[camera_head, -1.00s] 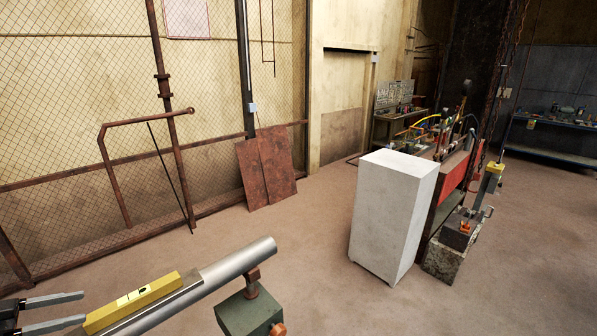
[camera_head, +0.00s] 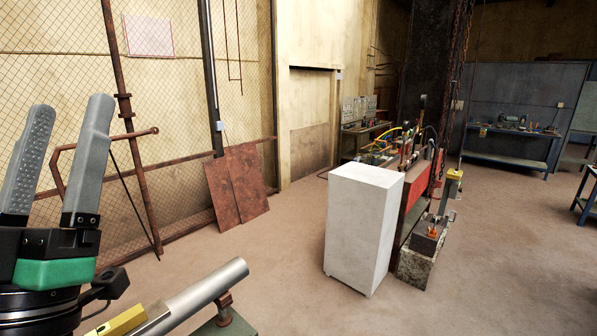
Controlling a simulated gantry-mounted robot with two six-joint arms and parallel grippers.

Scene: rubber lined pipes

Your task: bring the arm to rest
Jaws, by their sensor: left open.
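My left gripper (camera_head: 66,158) stands large at the left edge of the head view. Its two grey fingers point up and are spread apart, with nothing between them. Below it, at the bottom edge, a metal pipe (camera_head: 205,290) lies on a green stand (camera_head: 226,325). A yellow spirit level (camera_head: 122,321) lies along the pipe, partly cut off by the frame and partly hidden by my arm. The gripper is apart from the level and the pipe. My right gripper does not show.
A white cabinet (camera_head: 362,228) stands on the floor right of the middle, with a red workbench (camera_head: 417,190) behind it. Rusty sheets (camera_head: 237,185) lean on the mesh fence (camera_head: 60,60). A blue bench (camera_head: 510,150) stands at the back right.

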